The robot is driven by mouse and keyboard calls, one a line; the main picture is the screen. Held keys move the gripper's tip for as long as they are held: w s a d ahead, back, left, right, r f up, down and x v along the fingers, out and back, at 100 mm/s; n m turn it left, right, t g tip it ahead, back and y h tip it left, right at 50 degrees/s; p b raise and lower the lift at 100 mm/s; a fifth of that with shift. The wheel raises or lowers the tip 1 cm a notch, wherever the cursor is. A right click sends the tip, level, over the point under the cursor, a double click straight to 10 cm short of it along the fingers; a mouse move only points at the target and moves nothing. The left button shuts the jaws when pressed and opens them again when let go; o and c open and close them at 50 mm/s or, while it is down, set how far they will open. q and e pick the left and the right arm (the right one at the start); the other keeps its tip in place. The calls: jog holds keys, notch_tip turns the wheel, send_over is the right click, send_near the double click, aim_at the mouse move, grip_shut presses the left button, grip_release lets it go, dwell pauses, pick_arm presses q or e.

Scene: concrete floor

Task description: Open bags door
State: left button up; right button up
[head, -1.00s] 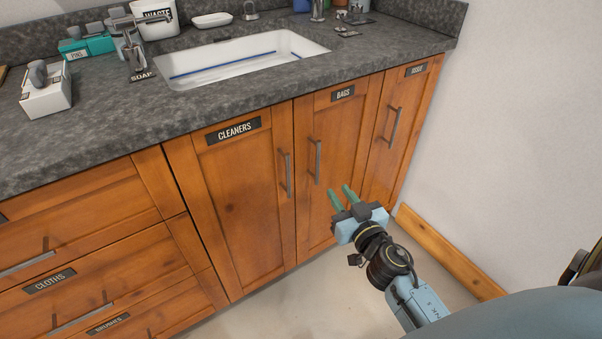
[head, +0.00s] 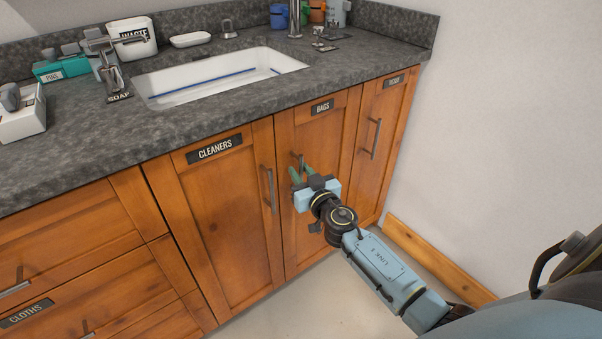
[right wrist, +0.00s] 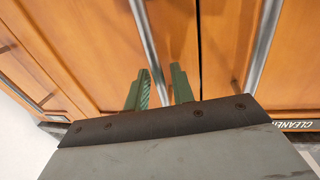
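The bags door (head: 335,135) is a shut wooden cabinet door with a black BAGS label (head: 322,107) near its top. Its vertical metal handle (head: 300,161) is largely hidden behind my right gripper in the head view. My right gripper (head: 302,172) has green fingers, which are apart and point at this handle. My left gripper is not in view.
The cleaners door (head: 215,220), with its own handle (head: 269,190), is just left. Another narrow door (head: 385,145) is on the right, by the wall (head: 510,120). A stone counter (head: 215,115) with a sink (head: 220,75) overhangs. Floor (head: 330,290) is clear below.

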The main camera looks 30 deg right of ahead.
jog(key=shift+w, duration=0.15)
jog(key=shift+c, duration=0.4)
grip_shut()
